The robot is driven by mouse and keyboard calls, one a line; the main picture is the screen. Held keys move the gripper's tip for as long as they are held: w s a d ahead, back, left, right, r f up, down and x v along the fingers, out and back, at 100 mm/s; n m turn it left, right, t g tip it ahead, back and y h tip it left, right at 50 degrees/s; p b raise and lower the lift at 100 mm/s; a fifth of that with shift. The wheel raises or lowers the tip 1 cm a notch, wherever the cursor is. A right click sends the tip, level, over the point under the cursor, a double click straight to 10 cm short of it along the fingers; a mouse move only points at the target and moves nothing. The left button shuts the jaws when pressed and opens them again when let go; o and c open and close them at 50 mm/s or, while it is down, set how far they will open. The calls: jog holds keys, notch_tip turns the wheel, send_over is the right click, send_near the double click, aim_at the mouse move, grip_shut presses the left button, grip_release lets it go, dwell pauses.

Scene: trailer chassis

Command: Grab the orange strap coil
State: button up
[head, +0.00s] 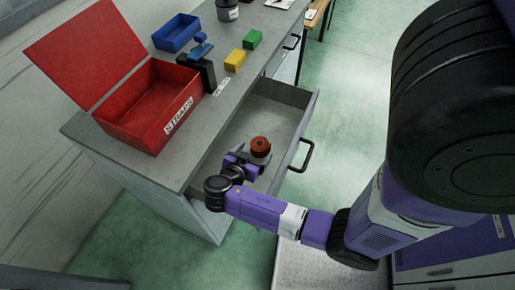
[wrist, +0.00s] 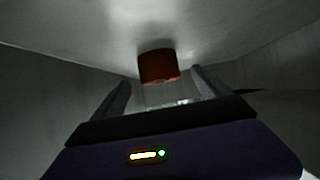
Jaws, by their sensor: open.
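The orange strap coil (head: 260,147) lies in the open drawer (head: 281,112), a short, round roll with a dark centre. In the wrist view the coil (wrist: 158,66) shows just ahead of and between my two fingers. My gripper (head: 248,158) is open and empty, low in the drawer, with its fingers pointing at the coil. In the wrist view my gripper (wrist: 164,88) has a finger on each side, with a gap to the coil. I cannot tell whether either fingertip touches it.
An open red box (head: 150,108) labelled STRAPS stands on the grey counter (head: 103,141), its lid raised.

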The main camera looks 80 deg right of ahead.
aim_at(257, 148)
jog(key=shift+p+x, duration=0.75)
jog(key=shift+x, duration=1.9)
jog(key=shift+r, duration=0.15)
jog(key=c, duration=1.7)
jog(key=shift+o, duration=0.2)
jog(key=shift+r, duration=0.1)
